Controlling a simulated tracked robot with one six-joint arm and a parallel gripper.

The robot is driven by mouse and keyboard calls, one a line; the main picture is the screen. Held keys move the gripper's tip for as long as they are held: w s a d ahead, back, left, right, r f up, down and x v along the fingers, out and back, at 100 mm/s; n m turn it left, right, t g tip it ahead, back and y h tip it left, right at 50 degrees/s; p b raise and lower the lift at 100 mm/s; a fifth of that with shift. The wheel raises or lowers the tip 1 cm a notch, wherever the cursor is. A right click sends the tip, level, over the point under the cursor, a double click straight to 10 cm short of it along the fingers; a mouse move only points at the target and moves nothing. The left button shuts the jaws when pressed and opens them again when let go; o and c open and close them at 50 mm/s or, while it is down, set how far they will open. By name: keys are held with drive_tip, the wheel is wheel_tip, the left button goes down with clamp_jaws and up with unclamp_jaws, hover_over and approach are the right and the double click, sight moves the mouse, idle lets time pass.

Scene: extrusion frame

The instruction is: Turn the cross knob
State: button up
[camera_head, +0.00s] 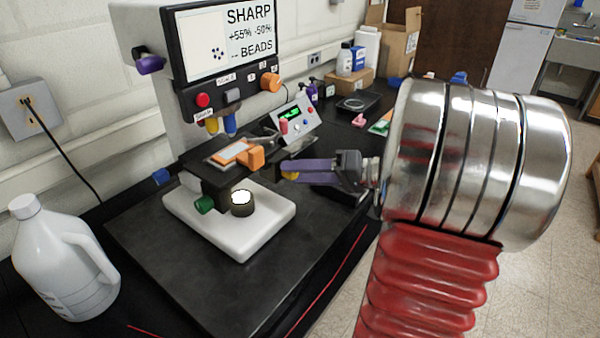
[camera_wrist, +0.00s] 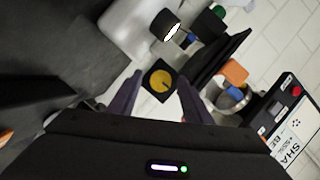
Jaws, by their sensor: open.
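A microscope-like device with a white base (camera_head: 255,232) stands on the bench. In the wrist view a round yellow knob face (camera_wrist: 161,78) with a dark line across it sits on a black square; it appears to be the cross knob. It lies between and ahead of my two purple fingertips (camera_wrist: 160,82), with gaps at both sides. In the head view my gripper (camera_head: 290,168) reaches in from the right at the device's stage side. It is open and holds nothing visible. Only a yellow sliver (camera_head: 289,176) shows by the fingers there; the rest is hidden.
The device carries an orange knob (camera_head: 250,156), a green knob (camera_head: 204,204) and a screen (camera_head: 222,45) reading "SHARP". A white jug (camera_head: 60,265) stands at left. A small control box (camera_head: 296,124) stands behind my gripper. The dark mat's front is clear.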

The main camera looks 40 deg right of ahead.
drive_tip(key=shift+c, duration=0.6)
drive_tip(key=c, duration=0.9)
drive_tip(key=shift+c, duration=0.2)
drive_tip(key=shift+f+m, duration=0.15)
drive_tip(key=shift+m, duration=0.25)
drive_tip(key=shift+f+m+y, duration=0.1)
drive_tip(key=shift+m+y, duration=0.3)
drive_tip(key=shift+m, duration=0.4)
drive_tip(key=m, duration=0.2)
drive_tip(key=m+t+y, duration=0.1)
drive_tip(key=shift+d+f+m+t, duration=0.1)
drive_tip(key=shift+f+m+t, duration=0.1)
drive_tip(key=shift+m+t, duration=0.15)
drive_tip(key=m+t, duration=0.1)
drive_tip(key=m, duration=0.2)
drive_tip(key=shift+f+m+y, duration=0.15)
drive_tip(key=shift+m+y, duration=0.2)
drive_tip(key=shift+y, duration=0.05)
drive_tip(key=shift+f+m+t, duration=0.1)
drive_tip(key=shift+m+t, duration=0.55)
drive_tip(key=shift+m, duration=0.95)
drive_tip(key=shift+a, duration=0.2)
